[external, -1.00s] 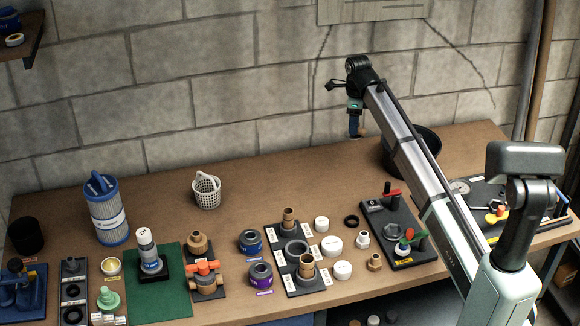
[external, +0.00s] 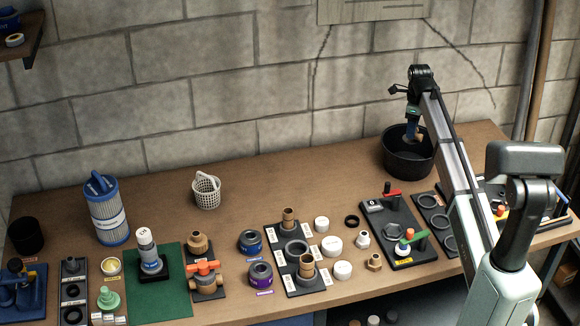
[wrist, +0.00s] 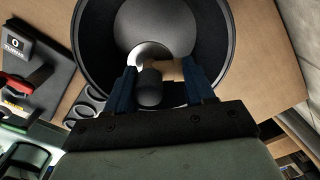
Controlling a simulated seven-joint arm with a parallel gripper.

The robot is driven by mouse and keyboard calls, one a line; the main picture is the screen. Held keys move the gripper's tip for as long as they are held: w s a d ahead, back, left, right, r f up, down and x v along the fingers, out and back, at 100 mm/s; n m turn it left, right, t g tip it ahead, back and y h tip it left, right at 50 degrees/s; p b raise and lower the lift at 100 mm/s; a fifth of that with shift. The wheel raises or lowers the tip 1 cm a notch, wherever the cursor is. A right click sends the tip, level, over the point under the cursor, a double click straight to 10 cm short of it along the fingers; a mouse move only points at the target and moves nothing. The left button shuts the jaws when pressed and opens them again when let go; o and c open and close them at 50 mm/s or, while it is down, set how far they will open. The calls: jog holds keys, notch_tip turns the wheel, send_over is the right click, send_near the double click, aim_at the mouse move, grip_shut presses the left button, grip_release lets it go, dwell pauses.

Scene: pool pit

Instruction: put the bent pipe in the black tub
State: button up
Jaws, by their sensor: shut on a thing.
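The bent pipe (external: 419,137) is tan and small, held between the blue fingertips of my gripper (external: 411,133). In the wrist view, the tan pipe (wrist: 168,70) lies between the two blue fingers (wrist: 160,82), with a dark rounded shape below it that I cannot clearly identify. The black tub (external: 408,166) stands at the back right of the bench. My gripper and the pipe are over its opening, near the rim height; their exact height is hard to tell. The tub's round wall (wrist: 88,40) surrounds the pipe in the wrist view.
A black board with a red-handled valve (external: 392,193) stands in front of the tub. A board with dark rings (external: 432,215) lies right of it. Several fittings and a white basket (external: 206,190) stand further left. The back wall is close behind the tub.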

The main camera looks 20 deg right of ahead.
jog(key=shift+f, duration=5.4)
jog(key=shift+f, duration=0.1)
jog(key=o, duration=1.2)
notch_tip(320, 180, up, 12)
jog(key=shift+a+r, duration=0.1)
jog(key=shift+r, duration=0.05)
